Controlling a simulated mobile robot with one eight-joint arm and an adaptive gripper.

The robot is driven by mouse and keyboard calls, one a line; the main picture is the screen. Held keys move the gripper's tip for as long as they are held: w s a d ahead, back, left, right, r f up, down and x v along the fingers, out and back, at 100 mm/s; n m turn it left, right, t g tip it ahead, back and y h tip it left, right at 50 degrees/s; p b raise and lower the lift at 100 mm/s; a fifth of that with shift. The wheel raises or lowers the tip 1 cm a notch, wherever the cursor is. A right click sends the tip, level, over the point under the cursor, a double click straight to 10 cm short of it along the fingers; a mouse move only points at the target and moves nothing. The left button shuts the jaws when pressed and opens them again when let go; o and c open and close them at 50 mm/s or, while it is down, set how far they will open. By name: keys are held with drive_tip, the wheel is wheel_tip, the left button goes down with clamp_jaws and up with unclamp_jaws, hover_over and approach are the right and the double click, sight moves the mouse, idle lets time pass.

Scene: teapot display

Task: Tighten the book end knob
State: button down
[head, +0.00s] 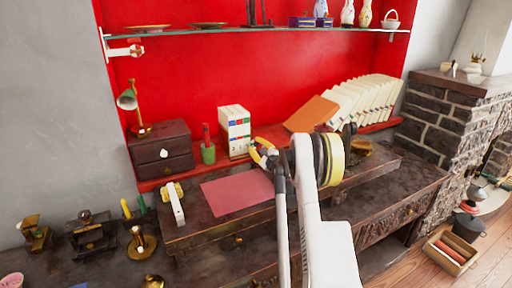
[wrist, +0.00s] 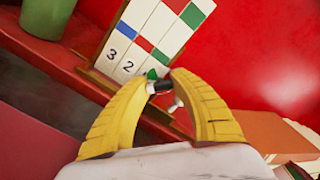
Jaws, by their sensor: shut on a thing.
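The book end (wrist: 100,85) is a brown wooden frame around a row of white books (wrist: 128,68) marked with numbers and coloured blocks. In the head view the books (head: 235,125) stand upright on the red shelf ledge. In the head view my gripper (head: 264,152) is at the books' lower right, and the knob is hidden there.
A green pot (wrist: 47,17) stands left of the books. A dark drawer box (head: 161,150) is further left. A leaning orange book (head: 311,113) and a slanted row of pale books (head: 355,100) are to the right. A red mat (head: 235,195) lies clear in front.

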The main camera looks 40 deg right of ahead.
drive_tip(key=m, duration=0.4)
drive_tip(key=shift+m, duration=0.3)
drive_tip(key=m, duration=0.4)
drive_tip(key=shift+m, duration=0.3)
drive_tip(key=c, duration=1.1)
unclamp_jaws()
drive_tip(key=shift+o, duration=0.2)
drive_tip(key=v, duration=1.2)
